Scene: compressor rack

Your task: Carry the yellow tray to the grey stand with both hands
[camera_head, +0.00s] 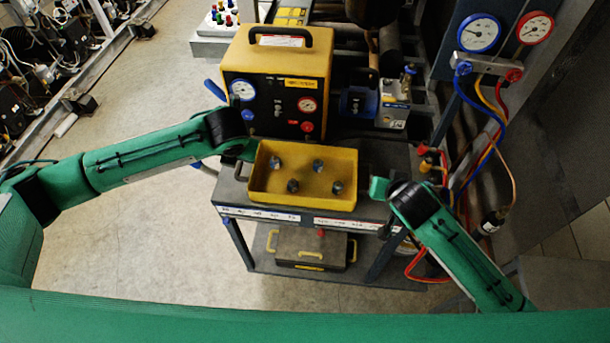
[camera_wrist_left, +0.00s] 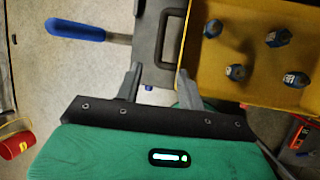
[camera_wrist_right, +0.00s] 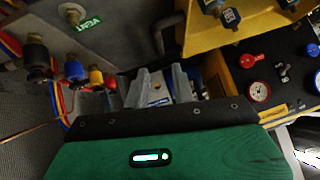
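The yellow tray (camera_head: 262,190) holds several dark bolt-like pieces with blue tops and appears to rest on the dark cart top (camera_head: 229,190).
A yellow machine (camera_head: 275,60) with gauges stands behind the tray, with a grey-blue pump (camera_head: 394,105) beside it. Gauges and coloured hoses (camera_head: 490,110) hang at the right. A dark case (camera_head: 312,247) sits on the cart's lower shelf.

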